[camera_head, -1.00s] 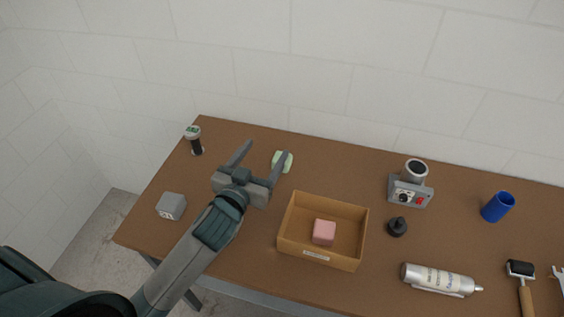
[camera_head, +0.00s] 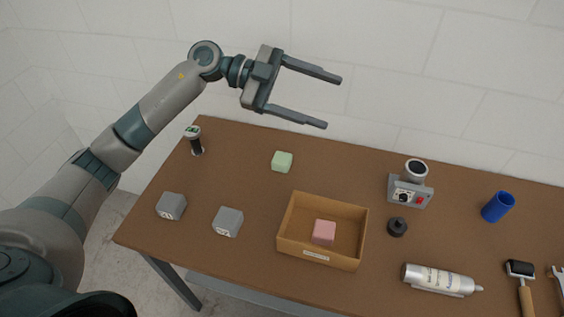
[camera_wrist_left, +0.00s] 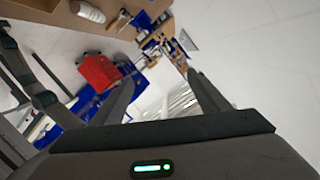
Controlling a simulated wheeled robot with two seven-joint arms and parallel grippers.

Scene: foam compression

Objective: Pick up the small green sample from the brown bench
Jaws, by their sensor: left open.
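The small green sample (camera_head: 282,162) sits on the brown bench (camera_head: 250,145), toward its back and left of the middle. Nothing touches it. My left gripper (camera_head: 333,102) is open and empty. It is raised and shows against the wall, above and to the right of the sample in the head view. The left wrist view shows its two fingers (camera_wrist_left: 160,92) spread apart, with no sample between them. My right gripper is not in view.
An open cardboard box (camera_head: 290,243) holds a pink block (camera_head: 324,232). Two grey blocks (camera_head: 171,206) (camera_head: 228,221) stand at the left front. A dark cylinder (camera_head: 196,142) stands at back left. A grey device (camera_head: 410,190), black knob (camera_head: 397,227), blue cup (camera_head: 497,207) and silver bottle (camera_head: 437,279) are on the right.

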